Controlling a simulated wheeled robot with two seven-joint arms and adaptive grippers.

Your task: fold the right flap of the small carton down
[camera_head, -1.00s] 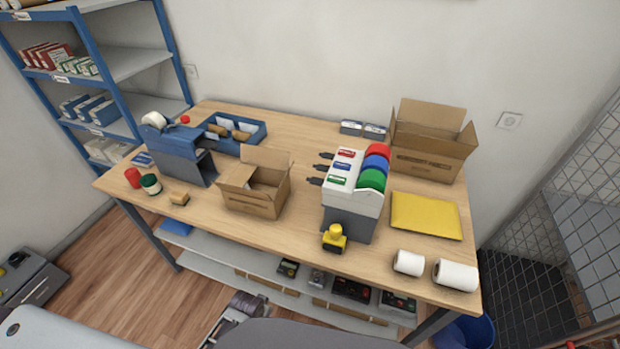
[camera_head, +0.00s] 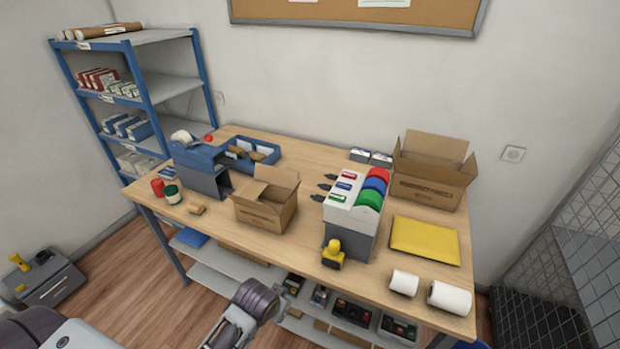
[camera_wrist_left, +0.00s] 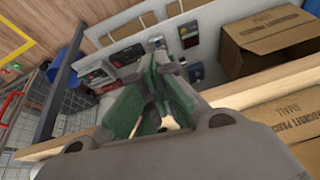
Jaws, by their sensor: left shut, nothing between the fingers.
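The small carton (camera_head: 262,214) stands open-topped on the table in the head view, between the blue dispenser and the label rack. Its back flap (camera_head: 277,176) stands up, and another flap leans outward at the left. The angle of its right flap is hard to make out. My left gripper (camera_wrist_left: 158,48) is shut and empty in the left wrist view, its fingers near the table's front edge. In the head view my arm rises from the bottom, in front of the table and apart from the carton; the fingertips cannot be made out there. My right gripper is not in view.
A taller open carton (camera_head: 433,188), a yellow envelope (camera_head: 425,240), a label rack (camera_head: 352,212), a yellow-topped stamp (camera_head: 333,254) and white rolls (camera_head: 449,298) occupy the right side. The blue dispenser (camera_head: 201,166) stands left. Bare tabletop lies in front of the small carton.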

